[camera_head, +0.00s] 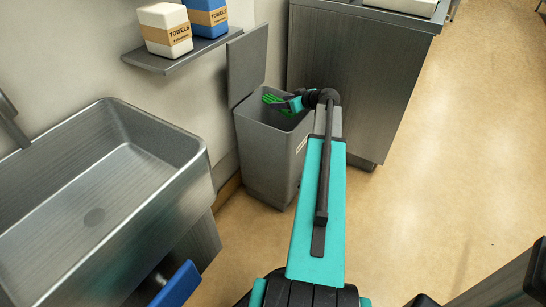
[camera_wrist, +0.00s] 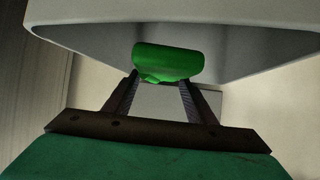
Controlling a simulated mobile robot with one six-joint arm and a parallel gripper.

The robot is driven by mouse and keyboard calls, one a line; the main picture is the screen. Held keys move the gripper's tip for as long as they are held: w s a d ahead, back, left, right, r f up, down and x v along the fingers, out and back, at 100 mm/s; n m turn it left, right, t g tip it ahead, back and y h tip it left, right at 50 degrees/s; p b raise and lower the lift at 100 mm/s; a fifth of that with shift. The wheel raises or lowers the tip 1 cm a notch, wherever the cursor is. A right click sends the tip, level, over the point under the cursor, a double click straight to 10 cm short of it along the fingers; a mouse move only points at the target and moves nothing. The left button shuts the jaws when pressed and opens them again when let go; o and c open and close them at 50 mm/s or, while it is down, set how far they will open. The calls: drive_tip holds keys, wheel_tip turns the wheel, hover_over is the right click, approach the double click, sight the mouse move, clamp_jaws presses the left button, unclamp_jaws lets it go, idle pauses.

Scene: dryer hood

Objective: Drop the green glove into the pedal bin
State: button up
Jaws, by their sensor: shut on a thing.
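The green glove (camera_head: 271,99) is at the mouth of the grey pedal bin (camera_head: 268,166) in the head view, over the opening. The bin's lid (camera_head: 246,64) stands up, open, at its back left. My gripper (camera_head: 287,102) reaches over the bin's right rim and is shut on the glove. In the wrist view, the glove (camera_wrist: 168,63) sits between the fingertips of my gripper (camera_wrist: 160,82), with the bin's pale wall and rim (camera_wrist: 240,50) around it. The bin's inside is mostly hidden in the head view.
A steel sink (camera_head: 95,215) stands at the left. A wall shelf (camera_head: 185,58) holds towel packs (camera_head: 165,29) above and left of the bin. A metal cabinet (camera_head: 355,75) stands close behind the bin. The floor (camera_head: 450,170) at the right is clear.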

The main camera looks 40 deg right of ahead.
drive_tip(key=o, duration=1.1)
drive_tip(key=p+v, duration=0.2)
drive_tip(key=v, duration=1.1)
drive_tip(key=shift+s+r, duration=0.15)
drive_tip(key=shift+s, duration=0.2)
